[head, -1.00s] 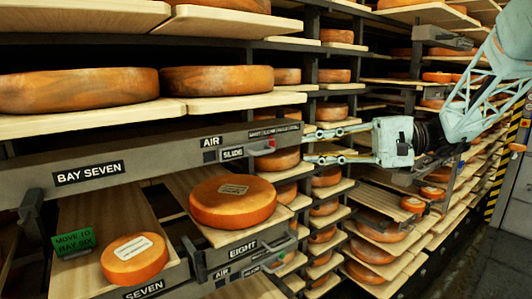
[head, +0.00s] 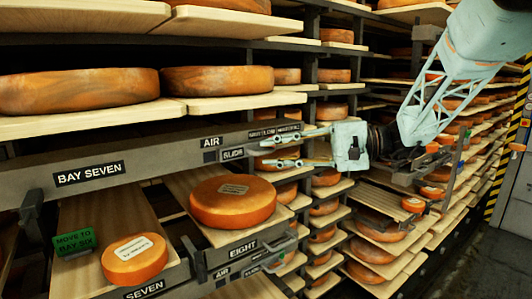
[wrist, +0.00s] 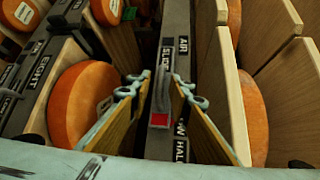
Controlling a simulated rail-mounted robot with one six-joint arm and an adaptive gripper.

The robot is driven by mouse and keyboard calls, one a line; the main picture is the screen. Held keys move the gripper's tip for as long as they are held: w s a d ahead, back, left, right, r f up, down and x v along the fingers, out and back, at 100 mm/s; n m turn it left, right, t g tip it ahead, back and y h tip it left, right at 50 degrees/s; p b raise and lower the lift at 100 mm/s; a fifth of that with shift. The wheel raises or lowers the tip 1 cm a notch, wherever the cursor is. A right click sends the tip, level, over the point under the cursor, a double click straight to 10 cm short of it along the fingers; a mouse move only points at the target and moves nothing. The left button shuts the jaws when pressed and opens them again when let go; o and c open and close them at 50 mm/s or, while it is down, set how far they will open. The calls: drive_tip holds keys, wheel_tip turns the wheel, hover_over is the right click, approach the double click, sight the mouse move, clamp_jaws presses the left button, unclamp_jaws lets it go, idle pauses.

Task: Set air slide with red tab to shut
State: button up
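The air slide's red tab (wrist: 160,120) shows in the wrist view on the dark rail, beside lettering of which "W HAL" is readable. A grey handle (wrist: 163,92) stands next to it, below the "AIR" and "SLIDE" labels. In the head view, my gripper covers the tab; the scale strip (head: 274,132) shows above. My gripper (wrist: 159,84) is open, with one finger on each side of the rail and the handle between them. I cannot tell whether either finger touches the handle. My gripper (head: 267,151) points left at the right end of the rail in the head view.
The Bay Seven rail (head: 140,165) runs along the rack. A cheese wheel (head: 233,202) lies on a board below it. A second air slide handle (head: 282,254) is lower down. A green "Move to Bay Six" tag (head: 74,243) hangs at lower left. Boards flank my fingers closely.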

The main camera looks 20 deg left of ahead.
drive_tip(key=shift+s+a+f, duration=0.1)
drive_tip(key=shift+a, duration=0.85)
clamp_jaws()
